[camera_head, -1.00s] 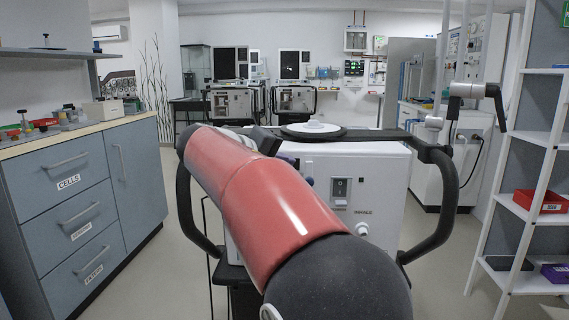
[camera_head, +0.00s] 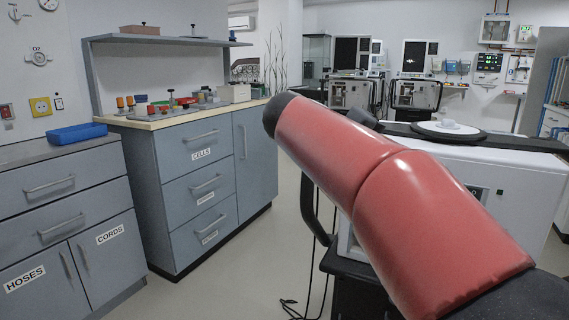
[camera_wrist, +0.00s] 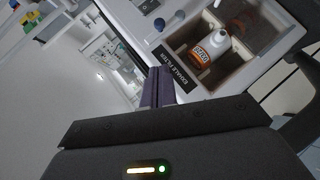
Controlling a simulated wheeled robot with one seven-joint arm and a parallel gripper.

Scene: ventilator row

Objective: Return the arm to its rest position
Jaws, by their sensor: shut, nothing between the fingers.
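My arm's red links cross the head view from the lower right up to the middle, in front of the white ventilator (camera_head: 520,185). My gripper is hidden in the head view. In the wrist view its narrow dark fingers (camera_wrist: 158,84) are together, with nothing between them.
A blue-grey cabinet labelled CELLS (camera_head: 200,180) stands left of my arm, with small parts on its top. A blue tray (camera_head: 76,134) lies on the lower counter at far left. Floor (camera_head: 250,270) is clear between cabinet and ventilator. Cables lie near the ventilator's base.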

